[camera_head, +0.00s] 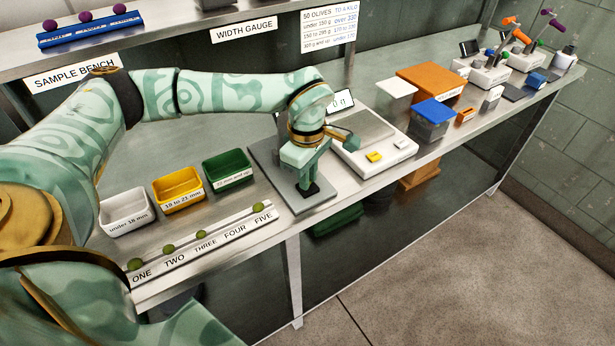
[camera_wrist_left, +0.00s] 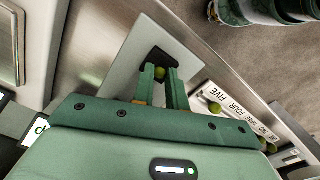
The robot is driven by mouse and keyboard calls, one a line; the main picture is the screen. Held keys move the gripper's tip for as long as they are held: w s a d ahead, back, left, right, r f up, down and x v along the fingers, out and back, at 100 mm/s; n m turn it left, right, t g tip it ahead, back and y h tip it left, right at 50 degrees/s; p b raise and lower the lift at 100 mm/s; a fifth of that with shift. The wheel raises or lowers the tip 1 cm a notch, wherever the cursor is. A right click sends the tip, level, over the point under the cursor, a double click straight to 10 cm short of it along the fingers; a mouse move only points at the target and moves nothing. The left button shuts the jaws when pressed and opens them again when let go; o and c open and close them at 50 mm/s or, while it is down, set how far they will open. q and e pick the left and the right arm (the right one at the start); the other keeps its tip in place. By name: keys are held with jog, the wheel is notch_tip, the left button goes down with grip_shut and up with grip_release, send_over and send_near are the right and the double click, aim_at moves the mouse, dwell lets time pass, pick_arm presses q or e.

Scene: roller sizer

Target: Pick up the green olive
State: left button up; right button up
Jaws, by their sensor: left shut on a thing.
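My left gripper (camera_head: 309,188) is over the grey plate (camera_head: 265,165) on the bench. In the left wrist view its two fingers (camera_wrist_left: 161,76) are shut on a green olive (camera_wrist_left: 160,72). In the head view the held olive is hidden. Other green olives sit on the numbered rack (camera_head: 205,250) at ONE (camera_head: 134,263), TWO (camera_head: 168,249), THREE (camera_head: 200,235) and FIVE (camera_head: 258,206); the FOUR place looks empty. My right gripper is not in view.
White (camera_head: 126,211), yellow (camera_head: 179,190) and green (camera_head: 228,168) size-labelled bins stand behind the rack. A scale (camera_head: 370,150) stands right of the plate. Farther right are an orange box (camera_head: 430,82) and a blue-lidded box (camera_head: 433,115). A shelf (camera_head: 180,45) runs above the bench.

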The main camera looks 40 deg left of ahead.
pick_arm(q)
notch_tip(320, 180, up, 3)
jog(key=shift+r+p, duration=0.1)
jog(key=shift+p, duration=0.5)
jog(key=s+d+r+p, duration=0.3)
jog(key=s+d+r, duration=0.5)
jog(key=s, duration=0.3)
jog(key=shift+d+r, duration=0.25)
jog(key=shift+r, duration=0.35)
